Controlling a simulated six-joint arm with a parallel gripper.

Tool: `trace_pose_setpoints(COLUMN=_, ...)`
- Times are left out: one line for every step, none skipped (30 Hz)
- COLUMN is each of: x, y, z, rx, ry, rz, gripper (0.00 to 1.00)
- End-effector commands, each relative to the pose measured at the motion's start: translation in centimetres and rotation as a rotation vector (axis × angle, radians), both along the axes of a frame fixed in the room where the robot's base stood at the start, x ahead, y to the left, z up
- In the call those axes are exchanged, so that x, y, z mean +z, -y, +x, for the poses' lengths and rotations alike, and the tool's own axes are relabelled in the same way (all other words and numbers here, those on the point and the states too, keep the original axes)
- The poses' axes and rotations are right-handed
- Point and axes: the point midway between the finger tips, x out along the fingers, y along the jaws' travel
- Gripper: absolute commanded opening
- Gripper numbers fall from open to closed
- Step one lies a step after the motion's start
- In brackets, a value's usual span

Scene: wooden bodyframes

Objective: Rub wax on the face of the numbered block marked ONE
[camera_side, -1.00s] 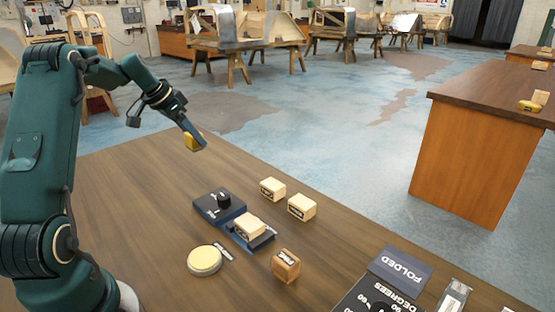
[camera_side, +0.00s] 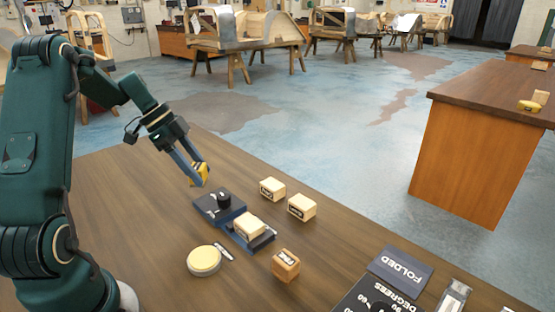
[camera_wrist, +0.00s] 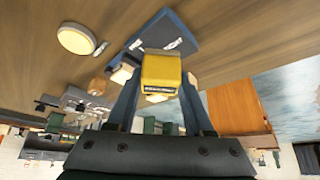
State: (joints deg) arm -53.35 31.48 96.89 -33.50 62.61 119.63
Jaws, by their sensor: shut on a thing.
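My gripper (camera_side: 196,180) is shut on a yellow block (camera_side: 200,173) and holds it in the air, just behind and left of the blue fixture. In the wrist view the yellow block (camera_wrist: 160,75) sits between the fingers, with a dark marking on its lower edge. A pale numbered block (camera_side: 250,226) rests on the lower part of the blue fixture (camera_side: 264,241). Two pale blocks, one at the back (camera_side: 272,188) and one to its right (camera_side: 301,207), stand behind it. A browner block (camera_side: 285,265) stands in front. The block markings are too small to read, so I cannot tell which is ONE.
A round cream disc (camera_side: 204,260) lies left of the fixture with a small label beside it. A dark FOLDED card (camera_side: 400,268) and a degrees dial board (camera_side: 375,297) are at front right. The table's left side is clear.

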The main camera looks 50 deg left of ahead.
Motion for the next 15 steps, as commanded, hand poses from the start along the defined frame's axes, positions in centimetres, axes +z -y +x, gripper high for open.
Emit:
trace_pose_setpoints(x=0.0, y=2.4, z=-1.1, rx=-0.133, ry=-0.002, rz=-0.002, gripper=0.07)
trace_pose_setpoints(x=-0.1, y=3.7, z=-1.8, rx=-0.210, ry=-0.001, rz=-0.001, gripper=0.07)
trace_pose_setpoints(x=0.0, y=5.2, z=-2.7, rx=-0.305, ry=0.000, rz=0.000, gripper=0.07)
trace_pose_setpoints(x=0.0, y=6.4, z=-3.4, rx=-0.370, ry=0.000, rz=0.001, gripper=0.07)
trace_pose_setpoints(x=0.0, y=7.4, z=-4.1, rx=-0.433, ry=0.001, rz=0.001, gripper=0.07)
trace_pose_setpoints(x=0.1, y=8.8, z=-5.0, rx=-0.507, ry=0.001, rz=0.003, gripper=0.07)
trace_pose_setpoints(x=0.2, y=9.7, z=-5.6, rx=-0.554, ry=0.002, rz=0.003, gripper=0.07)
trace_pose_setpoints(x=0.2, y=10.5, z=-6.2, rx=-0.598, ry=0.002, rz=0.003, gripper=0.07)
trace_pose_setpoints(x=0.3, y=11.4, z=-6.8, rx=-0.643, ry=0.002, rz=0.005, gripper=0.07)
trace_pose_setpoints(x=0.4, y=12.0, z=-7.2, rx=-0.668, ry=0.003, rz=0.005, gripper=0.07)
trace_pose_setpoints(x=0.5, y=12.5, z=-7.6, rx=-0.690, ry=0.003, rz=0.005, gripper=0.07)
trace_pose_setpoints(x=0.6, y=13.0, z=-8.0, rx=-0.705, ry=0.004, rz=0.005, gripper=0.07)
trace_pose_setpoints(x=0.6, y=13.3, z=-8.2, rx=-0.715, ry=0.004, rz=0.005, gripper=0.07)
trace_pose_setpoints(x=0.7, y=13.6, z=-8.4, rx=-0.721, ry=0.003, rz=0.005, gripper=0.07)
trace_pose_setpoints(x=0.7, y=13.9, z=-8.5, rx=-0.728, ry=0.003, rz=0.005, gripper=0.07)
